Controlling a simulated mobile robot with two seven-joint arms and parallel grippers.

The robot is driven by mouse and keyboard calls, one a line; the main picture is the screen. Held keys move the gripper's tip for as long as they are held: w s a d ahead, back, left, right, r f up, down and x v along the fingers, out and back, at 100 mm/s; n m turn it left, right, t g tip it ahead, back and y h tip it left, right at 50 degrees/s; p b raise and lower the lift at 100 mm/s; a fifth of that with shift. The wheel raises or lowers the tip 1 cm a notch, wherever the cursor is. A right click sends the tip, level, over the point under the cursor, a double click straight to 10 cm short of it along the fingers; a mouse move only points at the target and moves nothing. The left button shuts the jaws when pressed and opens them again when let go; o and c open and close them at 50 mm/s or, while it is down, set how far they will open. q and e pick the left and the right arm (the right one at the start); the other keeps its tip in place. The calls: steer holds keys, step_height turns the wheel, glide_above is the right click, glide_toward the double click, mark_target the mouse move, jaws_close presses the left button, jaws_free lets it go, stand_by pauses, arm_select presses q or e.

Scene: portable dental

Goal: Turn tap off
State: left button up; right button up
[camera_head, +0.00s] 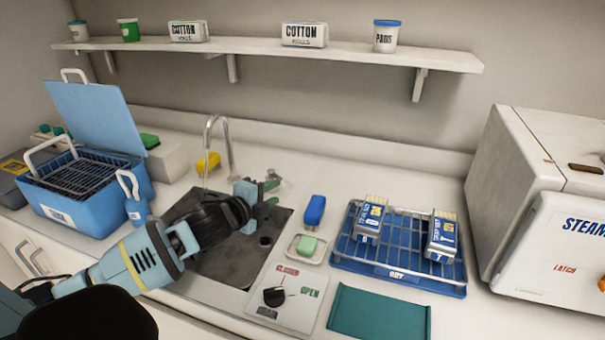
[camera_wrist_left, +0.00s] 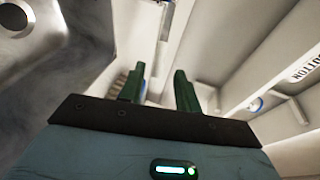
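The tap (camera_head: 226,142) is a curved chrome spout at the back of the dark sink (camera_head: 215,262). A thin pale line runs below its mouth; I cannot tell if it is water. A small metallic piece (camera_head: 273,175), perhaps the tap's handle, shows just behind my left gripper's fingers. My left gripper (camera_head: 270,193) is over the sink's right back part, to the right of the spout, its fingers apart with nothing visible between them. The wrist view also shows the parted green fingers (camera_wrist_left: 159,90). My right gripper is not in view.

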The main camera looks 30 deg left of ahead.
mark_target(286, 185)
arm_select(q)
steer(key=x, duration=0.6)
steer(key=shift+w+f, duration=0.15)
steer(key=shift+w, duration=0.6)
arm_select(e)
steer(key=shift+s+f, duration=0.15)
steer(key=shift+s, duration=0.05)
arm_select(q)
steer(key=c, duration=0.7)
jaws_close()
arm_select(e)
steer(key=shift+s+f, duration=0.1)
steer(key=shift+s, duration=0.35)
